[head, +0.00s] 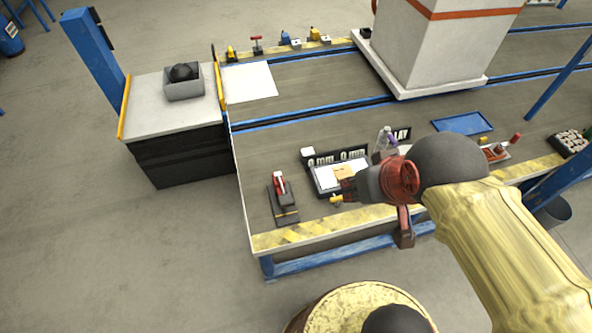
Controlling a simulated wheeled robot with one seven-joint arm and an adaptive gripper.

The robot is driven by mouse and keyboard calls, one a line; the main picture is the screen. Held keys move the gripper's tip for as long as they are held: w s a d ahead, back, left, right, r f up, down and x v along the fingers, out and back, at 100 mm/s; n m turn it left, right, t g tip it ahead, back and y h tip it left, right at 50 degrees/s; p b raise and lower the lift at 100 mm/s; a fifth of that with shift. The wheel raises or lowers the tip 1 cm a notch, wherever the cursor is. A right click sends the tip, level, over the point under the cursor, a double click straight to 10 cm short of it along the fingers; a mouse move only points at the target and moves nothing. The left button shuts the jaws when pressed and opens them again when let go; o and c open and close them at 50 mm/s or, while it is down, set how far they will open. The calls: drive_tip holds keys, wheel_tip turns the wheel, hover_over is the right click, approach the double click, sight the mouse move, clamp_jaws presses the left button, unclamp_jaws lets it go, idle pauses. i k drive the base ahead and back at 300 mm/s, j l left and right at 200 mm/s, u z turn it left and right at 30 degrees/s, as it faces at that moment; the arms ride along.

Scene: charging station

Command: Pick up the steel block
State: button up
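I cannot pick out a steel block for certain in the head view. My gripper (350,190) hangs over the front of the workbench, pointing left, beside a dark-edged tray (323,181) with pale items on it. A small tan block (344,171) shows on this tray, right by the gripper. A small yellow piece (336,200) shows just below the fingertips. The fingers are small and dark, so I cannot tell whether they are open or shut. My gripper and wrist hide part of the bench behind them.
A black and red tool (281,190) stands on a dark base left of the tray. Bottles (384,138) stand behind the gripper, and a blue tray (462,124) lies farther right. A large white machine column (440,45) rises at the back. Bare bench lies left of centre.

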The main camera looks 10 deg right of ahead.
sight(307, 150)
drive_tip(key=j+z, duration=0.15)
drive_tip(key=j, duration=0.4)
drive_tip(key=j+z, duration=0.15)
drive_tip(key=j, duration=0.35)
drive_tip(key=k+j+z, duration=0.15)
drive_tip(key=j, duration=0.4)
drive_tip(key=j+z, duration=0.2)
drive_tip(key=j, duration=0.3)
drive_tip(key=k+j+z, duration=0.15)
drive_tip(key=j, duration=0.35)
drive_tip(key=i+j+z, duration=0.15)
drive_tip(key=j, duration=0.25)
drive_tip(key=i+j+z, duration=0.15)
drive_tip(key=j, duration=0.25)
drive_tip(key=i+j+z, duration=0.15)
drive_tip(key=j, duration=0.25)
drive_tip(key=i+j+z, duration=0.15)
drive_tip(key=j, duration=0.3)
drive_tip(key=j+z, duration=0.15)
drive_tip(key=j, duration=0.25)
drive_tip(key=i+j+z, duration=0.1)
drive_tip(key=i+j, duration=0.45)
drive_tip(key=i+j+z, duration=0.15)
drive_tip(key=i+j, duration=0.35)
drive_tip(key=j, duration=0.2)
